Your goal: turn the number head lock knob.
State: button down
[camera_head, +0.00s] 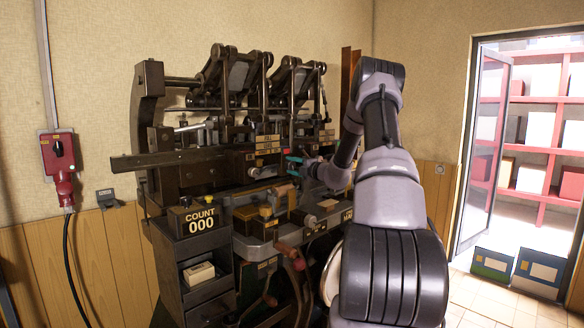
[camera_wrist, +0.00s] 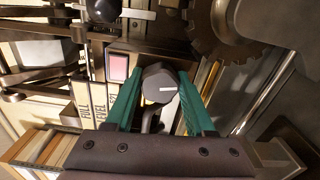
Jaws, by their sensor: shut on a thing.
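A dark round knob (camera_wrist: 157,78) with a short white mark sits on the machine, in the middle of the wrist view. The mark lies roughly level, to the right of the knob's centre. My gripper (camera_wrist: 159,90) has its two teal fingers on either side of the knob and is shut on it. In the head view my gripper (camera_head: 293,166) shows small at the front of the press (camera_head: 215,170), and the knob cannot be made out there. I cannot read a label that names the knob.
A pinkish square button (camera_wrist: 118,67) is just left of the knob. A toothed gear (camera_wrist: 222,35) is close at the upper right. In the head view, a COUNT 000 box (camera_head: 200,218) stands at front left and a red switch box (camera_head: 58,150) hangs on the wall.

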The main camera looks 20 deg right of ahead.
jog(key=m, duration=0.3)
jog(key=shift+f, duration=0.1)
jog(key=shift+m, duration=0.5)
jog(key=shift+c, duration=1.3)
grip_release()
jog(key=v, duration=1)
jog(key=shift+s, duration=0.4)
jog(key=shift+d, duration=0.15)
